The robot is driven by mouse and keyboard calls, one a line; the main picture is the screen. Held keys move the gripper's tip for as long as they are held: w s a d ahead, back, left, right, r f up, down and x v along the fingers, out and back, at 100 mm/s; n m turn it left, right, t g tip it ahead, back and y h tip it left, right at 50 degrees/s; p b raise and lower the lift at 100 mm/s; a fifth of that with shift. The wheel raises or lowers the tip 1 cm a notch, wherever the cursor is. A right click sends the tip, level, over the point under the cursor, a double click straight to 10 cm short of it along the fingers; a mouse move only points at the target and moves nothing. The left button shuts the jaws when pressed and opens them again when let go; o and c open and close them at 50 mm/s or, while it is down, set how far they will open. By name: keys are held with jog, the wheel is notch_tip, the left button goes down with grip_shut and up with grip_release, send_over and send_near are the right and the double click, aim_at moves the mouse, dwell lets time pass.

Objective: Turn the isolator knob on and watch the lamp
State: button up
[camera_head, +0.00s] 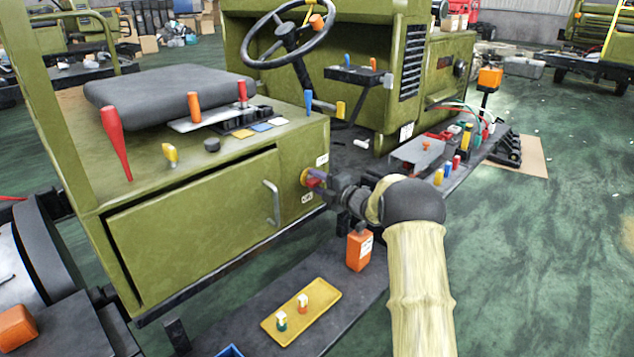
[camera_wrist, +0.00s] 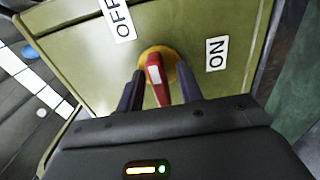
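The isolator knob (camera_wrist: 156,82) is a red handle with a white mark on a yellow round base, on the green side panel of the vehicle. In the head view, the knob (camera_head: 312,179) is partly covered by my gripper (camera_head: 325,180). In the wrist view, the fingers of my gripper (camera_wrist: 160,90) stand on either side of the red handle, with gaps showing. The handle stands nearly upright in that view, leaning slightly left. An OFF label (camera_wrist: 119,17) is at its upper left and an ON label (camera_wrist: 216,54) at its right. I cannot identify the lamp for certain; an orange block on a post (camera_head: 490,77) stands at the right.
A cabinet door with a metal handle (camera_head: 271,203) is left of the knob. Below are an orange labelled container (camera_head: 359,251) and a yellow tray (camera_head: 327,290) with two small items. Coloured levers (camera_head: 115,140) rise from the top. Green floor is open at the right.

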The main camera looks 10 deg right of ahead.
jog(key=shift+w, duration=0.1)
grip_shut()
